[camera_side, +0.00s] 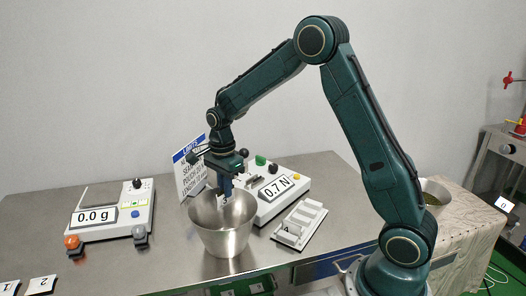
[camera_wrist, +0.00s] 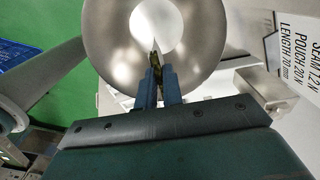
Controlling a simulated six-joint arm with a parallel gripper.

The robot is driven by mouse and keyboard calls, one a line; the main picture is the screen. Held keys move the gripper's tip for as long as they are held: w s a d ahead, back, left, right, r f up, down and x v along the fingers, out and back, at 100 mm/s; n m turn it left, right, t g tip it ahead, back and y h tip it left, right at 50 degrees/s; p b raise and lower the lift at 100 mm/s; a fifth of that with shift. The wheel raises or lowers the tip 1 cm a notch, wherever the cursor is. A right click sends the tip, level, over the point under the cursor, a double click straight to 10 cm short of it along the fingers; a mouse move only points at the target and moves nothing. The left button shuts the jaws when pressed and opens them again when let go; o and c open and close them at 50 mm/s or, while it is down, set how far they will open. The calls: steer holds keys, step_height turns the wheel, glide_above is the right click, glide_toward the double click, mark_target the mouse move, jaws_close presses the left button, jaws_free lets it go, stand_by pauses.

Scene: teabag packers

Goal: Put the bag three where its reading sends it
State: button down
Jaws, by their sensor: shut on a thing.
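My gripper (camera_side: 226,184) points down over the mouth of a steel bucket (camera_side: 224,241). It is shut on a small bag (camera_side: 223,201), pale in the side view with a dark mark I cannot read for certain. In the wrist view the bag (camera_wrist: 156,57) shows edge-on between the fingertips (camera_wrist: 157,80), over the bucket's (camera_wrist: 103,28) opening. The force tester's display (camera_side: 275,187) reads 0.7 N. The scale's display (camera_side: 95,216) reads 0.0 g. A limits sign (camera_side: 190,172) stands behind the bucket; its seam figure is partly unclear.
A white slotted tray (camera_side: 302,222) marked A lies right of the bucket. Tags marked 1 (camera_side: 9,287) and 2 (camera_side: 41,284) lie at the front left. Another metal bowl (camera_side: 435,193) stands behind my arm on a side table. The steel table between scale and bucket is clear.

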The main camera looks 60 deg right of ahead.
steer(key=shift+f, duration=0.5)
steer(key=c, duration=1.5)
jaws_free()
steer(key=shift+o, duration=0.2)
step_height(320, 180, up, 14)
steer(key=shift+s, duration=0.1)
